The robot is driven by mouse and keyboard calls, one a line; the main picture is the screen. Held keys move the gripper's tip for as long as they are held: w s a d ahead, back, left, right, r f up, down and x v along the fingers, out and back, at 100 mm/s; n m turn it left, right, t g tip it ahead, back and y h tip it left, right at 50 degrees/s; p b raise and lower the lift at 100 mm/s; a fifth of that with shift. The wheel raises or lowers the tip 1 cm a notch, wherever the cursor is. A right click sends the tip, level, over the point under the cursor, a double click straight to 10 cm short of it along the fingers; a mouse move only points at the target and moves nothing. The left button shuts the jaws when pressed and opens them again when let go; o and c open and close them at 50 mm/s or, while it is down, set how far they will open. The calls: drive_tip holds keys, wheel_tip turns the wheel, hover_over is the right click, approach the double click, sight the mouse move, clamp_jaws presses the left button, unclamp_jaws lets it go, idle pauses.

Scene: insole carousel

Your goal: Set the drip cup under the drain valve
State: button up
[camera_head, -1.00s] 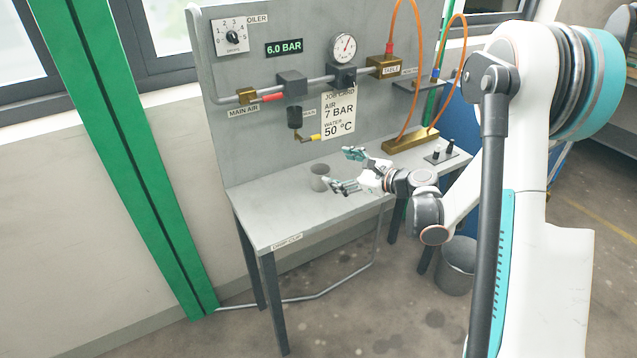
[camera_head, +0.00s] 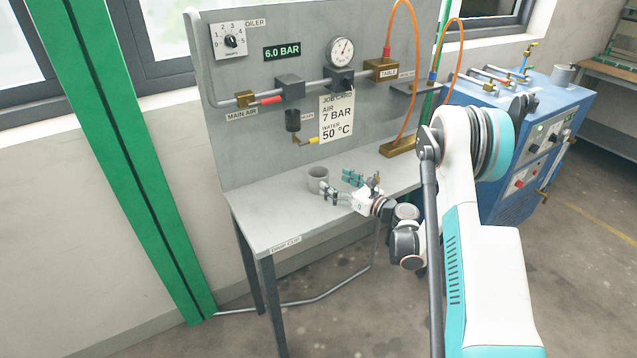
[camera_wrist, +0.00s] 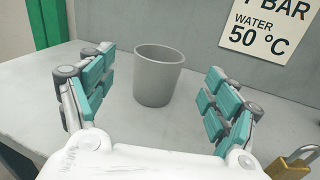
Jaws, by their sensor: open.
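The grey drip cup (camera_head: 318,179) stands upright on the bench top, below and slightly right of the drain valve in the head view. In the wrist view the cup (camera_wrist: 158,78) stands ahead, between the spread teal fingers, with gaps on both sides. The gripper is open and empty.
The grey bench (camera_head: 262,218) has a clear top left of the cup and a DRIP CUP label at its front edge. The job card (camera_head: 337,117) hangs behind.

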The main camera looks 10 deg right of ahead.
sight(327, 180)
drive_tip(key=shift+x, duration=1.15)
drive_tip(key=b+x, duration=0.1)
drive_tip(key=x, duration=0.1)
drive_tip(key=f+b+x, duration=0.1)
drive_tip(key=x, duration=0.1)
drive_tip(key=shift+a+b, duration=0.15)
drive_tip(key=shift+b, duration=0.15)
drive_tip(key=shift+w+a+r, duration=0.2)
drive_tip(key=shift+w+a, duration=0.05)
drive_tip(key=shift+w, duration=0.25)
drive_tip(key=c, duration=1.2)
drive_tip(key=shift+c, duration=0.2)
drive_tip(key=shift+r, duration=0.15)
